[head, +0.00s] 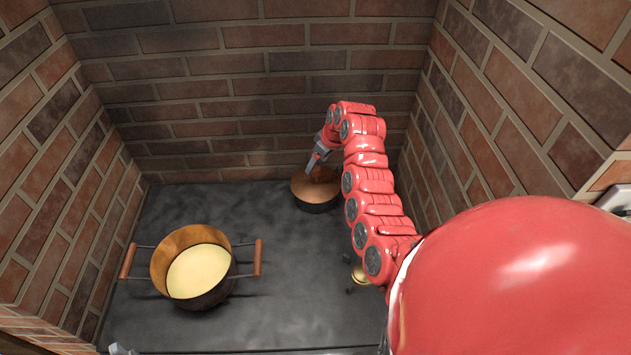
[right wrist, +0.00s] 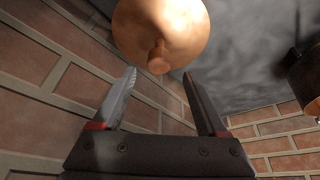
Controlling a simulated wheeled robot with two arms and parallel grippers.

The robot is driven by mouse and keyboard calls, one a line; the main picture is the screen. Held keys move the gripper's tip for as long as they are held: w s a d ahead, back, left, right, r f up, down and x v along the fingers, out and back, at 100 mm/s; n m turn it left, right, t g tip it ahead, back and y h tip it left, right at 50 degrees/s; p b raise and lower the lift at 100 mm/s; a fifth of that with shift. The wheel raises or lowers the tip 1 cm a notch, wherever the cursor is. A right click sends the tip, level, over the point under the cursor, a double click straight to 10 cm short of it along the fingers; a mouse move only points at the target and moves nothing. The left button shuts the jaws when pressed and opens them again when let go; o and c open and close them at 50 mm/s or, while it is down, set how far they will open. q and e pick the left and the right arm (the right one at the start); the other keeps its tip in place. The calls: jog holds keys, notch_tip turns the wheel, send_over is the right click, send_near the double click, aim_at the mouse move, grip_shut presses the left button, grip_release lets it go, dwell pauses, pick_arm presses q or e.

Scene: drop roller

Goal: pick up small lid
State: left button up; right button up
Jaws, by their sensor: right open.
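The small lid (head: 308,186) is a copper-coloured disc on a small dark pot (head: 318,207) near the back wall. In the right wrist view the lid (right wrist: 160,22) fills the top middle, with its round knob (right wrist: 158,60) pointing toward my jaws. My right gripper (head: 314,165) is just above and beside the lid in the head view. Its two fingers (right wrist: 161,88) are spread and empty, and the knob shows beyond the gap between their tips. I cannot tell whether a finger touches the lid. My left gripper does not show clearly.
A larger pot (head: 166,265) with pale yellow contents and two wooden handles stands on the dark counter (head: 275,285) at the left. A small brass-coloured object (head: 359,274) is partly hidden by my right arm. Brick walls close in the back and both sides. The counter's middle is clear.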

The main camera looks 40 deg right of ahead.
aim_at(316, 168)
jog(key=shift+f+p, duration=0.35)
jog(key=p+x, duration=0.1)
jog(key=x, duration=0.1)
jog(key=shift+w+d+f, duration=0.1)
jog(key=shift+f, duration=0.2)
jog(key=shift+w+f, duration=0.2)
jog(key=shift+f, duration=0.5)
grip_shut()
dwell(0.6)
